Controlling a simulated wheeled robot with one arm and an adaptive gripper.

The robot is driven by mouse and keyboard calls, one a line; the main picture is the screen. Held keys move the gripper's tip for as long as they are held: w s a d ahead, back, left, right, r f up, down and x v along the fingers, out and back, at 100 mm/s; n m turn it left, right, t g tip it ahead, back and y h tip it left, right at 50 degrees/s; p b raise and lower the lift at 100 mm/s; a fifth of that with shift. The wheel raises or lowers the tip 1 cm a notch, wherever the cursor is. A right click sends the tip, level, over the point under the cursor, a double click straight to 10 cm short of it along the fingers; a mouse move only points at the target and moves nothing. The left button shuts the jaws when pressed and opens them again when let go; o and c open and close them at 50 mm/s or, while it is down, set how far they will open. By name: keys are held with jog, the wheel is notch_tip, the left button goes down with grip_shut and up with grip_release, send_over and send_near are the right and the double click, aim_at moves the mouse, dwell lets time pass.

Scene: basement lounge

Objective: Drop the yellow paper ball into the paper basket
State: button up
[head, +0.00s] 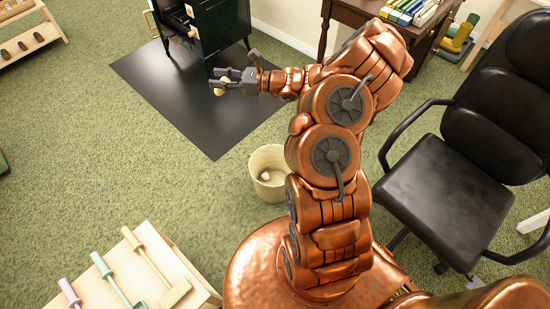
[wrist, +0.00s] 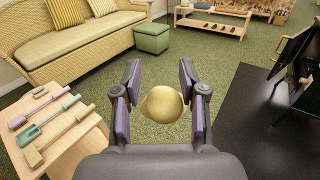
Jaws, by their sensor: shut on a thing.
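My gripper (head: 232,80) is stretched out to the upper left in the head view, above the black floor mat. It is shut on the yellow paper ball (head: 219,87), which sits at the fingertips. In the wrist view the yellow ball (wrist: 162,104) shows between the two purple-padded fingers of my gripper (wrist: 161,98). The paper basket (head: 255,178), a beige round bin, stands on the green carpet, nearer my base than the gripper. A small pale object (head: 266,175) lies inside it. The basket is not visible in the wrist view.
A black mat (head: 190,105) lies under a dark stove (head: 208,25). A black office chair (head: 440,190) stands at right, close to my arm. A wooden table with tools (head: 115,285) is at lower left. Open carpet (head: 110,160) lies between.

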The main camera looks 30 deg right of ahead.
jog(key=s+d+f+m+t+h+b, duration=0.1)
jog(key=d+f+b, duration=0.4)
jog(key=f+b, duration=0.8)
jog(key=s+d+f+m+t+h+b, duration=0.1)
jog(key=d+f+b, duration=0.5)
jog(key=f+b, duration=0.7)
jog(key=s+d+f+m+t+h+b, duration=0.1)
jog(key=d+f+b, duration=0.4)
jog(key=f+b, duration=0.9)
notch_tip(320, 180, down, 13)
jog(key=shift+s+d+r+h, duration=0.15)
jog(key=shift+s+d+h, duration=0.15)
jog(key=shift+s+h, duration=0.45)
jog(key=shift+s, duration=0.15)
jog(key=o, duration=0.8)
jog(key=shift+s+d, duration=0.1)
jog(key=v, duration=0.7)
jog(key=shift+s, duration=0.1)
